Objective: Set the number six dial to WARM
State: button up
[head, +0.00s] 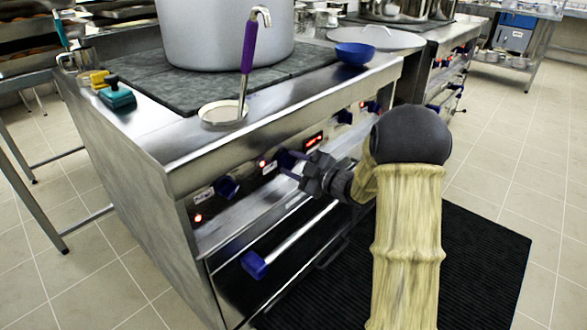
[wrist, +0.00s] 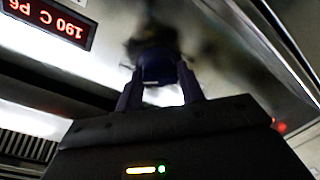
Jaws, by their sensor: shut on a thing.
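The stove front (head: 250,150) carries a row of blue dials. My gripper (head: 292,168) is at the blue dial (head: 286,157) just left of a lit red display (head: 314,140). In the wrist view my gripper (wrist: 160,84) has its two fingers on either side of this dial (wrist: 157,65) and is shut on it. The display in the wrist view (wrist: 48,22) appears upside down and reads 190 C P6. The dial's pointer and any WARM marking cannot be made out.
Other blue dials sit to the left (head: 227,187) and right (head: 344,117). A blue-ended oven handle (head: 255,264) juts out below. A large pot (head: 225,35) and a purple-handled ladle (head: 248,50) stand on top. A black mat (head: 470,260) covers the floor in front.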

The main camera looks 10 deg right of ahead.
jog(key=shift+d, duration=0.2)
dwell(0.3)
jog(key=o, duration=1)
jog(key=shift+c, duration=0.2)
jog(key=shift+a, duration=0.15)
jog(key=p+v, duration=0.4)
jog(key=v, duration=1.3)
jog(key=shift+s+r, duration=0.1)
jog(key=shift+s, duration=0.1)
jog(key=shift+w, duration=0.1)
